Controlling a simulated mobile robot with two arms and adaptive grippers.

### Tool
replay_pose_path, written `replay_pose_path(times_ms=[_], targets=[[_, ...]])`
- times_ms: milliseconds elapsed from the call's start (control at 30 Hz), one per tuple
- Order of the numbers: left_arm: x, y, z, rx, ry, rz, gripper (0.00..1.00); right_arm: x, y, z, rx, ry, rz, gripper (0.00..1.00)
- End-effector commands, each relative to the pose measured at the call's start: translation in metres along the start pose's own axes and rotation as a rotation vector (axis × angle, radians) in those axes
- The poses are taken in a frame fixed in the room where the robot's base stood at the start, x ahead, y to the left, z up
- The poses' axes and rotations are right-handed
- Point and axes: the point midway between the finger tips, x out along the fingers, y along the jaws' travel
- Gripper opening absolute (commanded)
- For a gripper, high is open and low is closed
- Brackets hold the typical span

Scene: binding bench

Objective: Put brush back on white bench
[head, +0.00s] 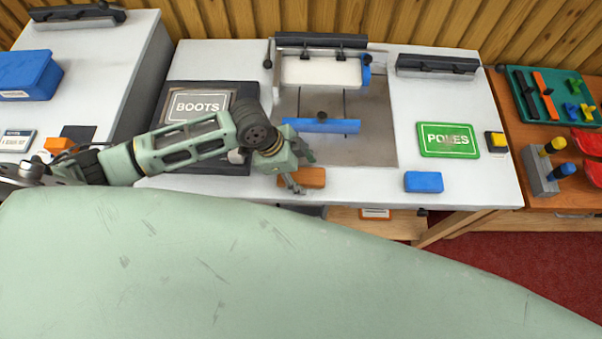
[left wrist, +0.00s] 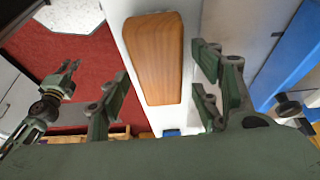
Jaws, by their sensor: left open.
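The brush (head: 314,178) shows as a brown wooden block at the front edge of the white bench (head: 370,188). In the left wrist view its smooth wood-grained back (left wrist: 153,55) faces the camera; any bristles are hidden.
A clamp-like fixture with a blue bar (head: 320,125) stands behind the brush. A BOOTS sign (head: 197,105) lies left, partly behind my arm. A green POLES sign (head: 447,140) and blue block (head: 423,182) lie right. Bare bench top lies between brush and blue block.

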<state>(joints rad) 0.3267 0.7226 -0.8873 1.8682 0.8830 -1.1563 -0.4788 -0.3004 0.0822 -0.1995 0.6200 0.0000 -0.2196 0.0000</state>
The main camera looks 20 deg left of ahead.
Motion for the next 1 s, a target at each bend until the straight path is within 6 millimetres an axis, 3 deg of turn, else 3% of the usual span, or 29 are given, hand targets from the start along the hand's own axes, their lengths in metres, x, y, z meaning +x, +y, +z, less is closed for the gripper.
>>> replay_pose_path(times_ms=[300,500,1000], targets=[[-0.068,-0.001,0.002,0.001,-0.002,-0.003,0.59,0.009,0.000,0.001,0.001,0.000,0.000,0.00],[-0.098,-0.001,0.001,0.000,-0.001,-0.002,0.59,0.012,0.000,0.001,0.001,0.000,0.000,0.00],[-0.108,0.000,0.000,-0.001,-0.001,0.001,0.59,0.012,-0.004,0.000,0.002,0.001,-0.004,0.00]])
